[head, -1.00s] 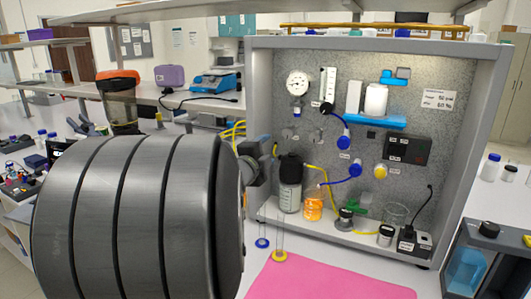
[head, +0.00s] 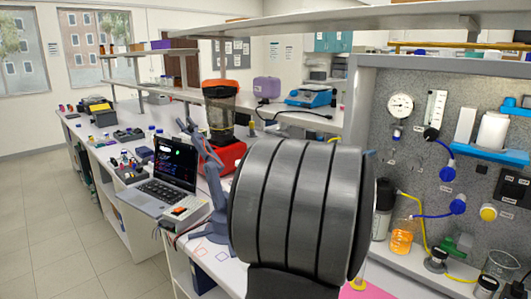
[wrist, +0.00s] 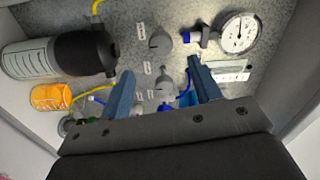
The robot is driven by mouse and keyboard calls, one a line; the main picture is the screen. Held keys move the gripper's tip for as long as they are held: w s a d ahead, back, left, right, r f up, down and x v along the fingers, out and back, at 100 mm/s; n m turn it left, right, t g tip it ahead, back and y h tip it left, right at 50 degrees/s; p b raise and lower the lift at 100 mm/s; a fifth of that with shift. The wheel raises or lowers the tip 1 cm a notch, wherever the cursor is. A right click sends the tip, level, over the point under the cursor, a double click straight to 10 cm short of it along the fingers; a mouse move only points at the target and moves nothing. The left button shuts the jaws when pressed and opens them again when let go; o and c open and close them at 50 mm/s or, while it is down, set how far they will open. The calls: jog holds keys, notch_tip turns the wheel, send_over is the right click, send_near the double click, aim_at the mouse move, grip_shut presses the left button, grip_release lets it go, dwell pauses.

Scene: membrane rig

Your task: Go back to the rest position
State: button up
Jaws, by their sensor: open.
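My gripper (wrist: 160,82) shows in the wrist view as two blue-grey fingers spread apart. Nothing is visible between the fingers. It faces the rig's grey speckled back panel (head: 450,100). Two grey knobs (wrist: 160,42) and a round white gauge (wrist: 238,33) lie beyond the fingers. I cannot tell the exact gap to the panel. In the head view my large dark arm link hides the gripper and covers the rig's left side. The gauge (head: 400,105) also shows there, upper left on the panel.
A black-capped bottle (wrist: 75,55) and an orange-filled beaker (wrist: 50,97) stand in the rig. Blue and yellow tubes run across the panel. The floor at left is clear.

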aim_at(383, 157)
jog(key=x, duration=1.1)
jog(key=v, duration=1.8)
jog(key=x, duration=1.7)
jog(key=shift+w+d, duration=0.45)
jog(key=m, duration=0.3)
jog(key=shift+m, duration=0.3)
jog(key=m, duration=0.4)
jog(key=shift+s, duration=0.1)
jog(key=m, duration=0.4)
jog(key=shift+r, duration=0.1)
jog(key=m, duration=0.3)
